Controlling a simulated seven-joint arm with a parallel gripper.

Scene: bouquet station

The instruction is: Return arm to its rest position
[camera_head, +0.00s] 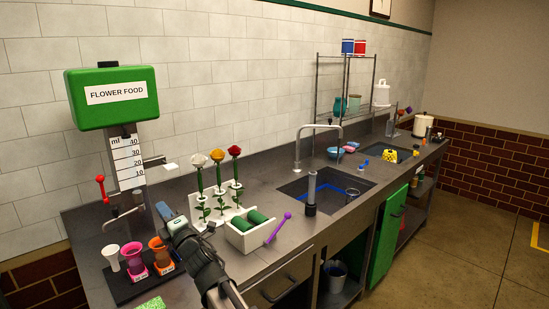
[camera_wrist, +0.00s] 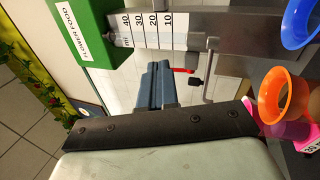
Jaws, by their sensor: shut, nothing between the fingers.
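My gripper (camera_head: 165,210) is shut and empty, held above the counter in front of the flower food dispenser (camera_head: 112,97). In the wrist view its blue fingers (camera_wrist: 157,70) lie together, with the dispenser's measuring scale behind them. My dark arm reaches in from the bottom of the head view and hides part of the counter. Nothing touches the fingertips as far as I can see.
Pink (camera_head: 134,259) and orange (camera_head: 160,251) cups stand on a dark tray close left of my gripper. A white rack with three roses (camera_head: 217,180) and a box with green rolls (camera_head: 247,236) stand to its right. A sink (camera_head: 325,187) lies further right.

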